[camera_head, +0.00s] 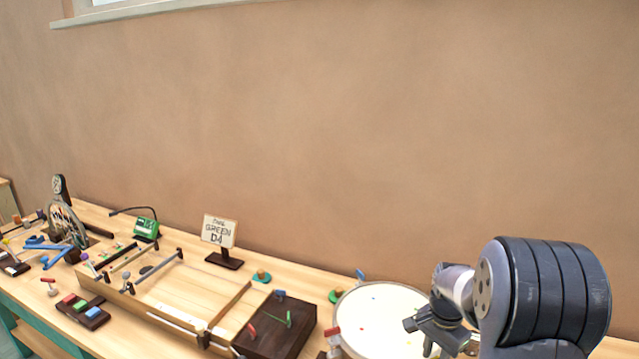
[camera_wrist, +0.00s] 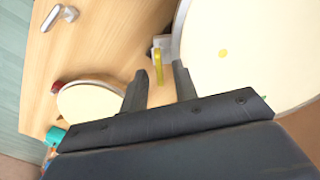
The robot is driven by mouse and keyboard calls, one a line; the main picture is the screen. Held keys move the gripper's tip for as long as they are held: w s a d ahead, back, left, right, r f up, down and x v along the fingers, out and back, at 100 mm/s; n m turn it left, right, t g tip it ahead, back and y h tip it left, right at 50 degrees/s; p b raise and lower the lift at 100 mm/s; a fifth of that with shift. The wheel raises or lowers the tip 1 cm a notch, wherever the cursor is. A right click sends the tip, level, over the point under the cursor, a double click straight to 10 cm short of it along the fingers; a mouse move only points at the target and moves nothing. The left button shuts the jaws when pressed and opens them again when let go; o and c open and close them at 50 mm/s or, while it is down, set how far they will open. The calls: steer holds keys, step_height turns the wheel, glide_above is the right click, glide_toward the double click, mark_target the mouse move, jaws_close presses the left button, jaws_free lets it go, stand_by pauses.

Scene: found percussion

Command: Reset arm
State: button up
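My gripper (camera_head: 420,336) is at the lower right of the head view, above the right part of a large pale round drumhead (camera_head: 375,312). In the wrist view my gripper (camera_wrist: 159,70) shows two dark fingers spread apart with nothing held between them. A yellow piece (camera_wrist: 157,66) on a pale block shows beyond the gap between the fingers. The large drumhead (camera_wrist: 245,50) fills the right of the wrist view, and a smaller round drumhead (camera_wrist: 85,102) lies to the left of the fingers.
A dark box (camera_head: 270,338) with coloured pieces stands left of the large drum. A wooden frame (camera_head: 240,296), a sign (camera_head: 219,231), a green device (camera_head: 145,227) and a wheel (camera_head: 66,222) stand farther left. A metal handle-like piece (camera_wrist: 58,16) lies on the bench. The wall behind is bare.

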steer(key=n, duration=0.6)
steer(key=shift+w+a+n+p, duration=0.1)
steer(key=shift+n+p, duration=0.2)
steer(key=shift+p, duration=0.1)
stand_by(0.3)
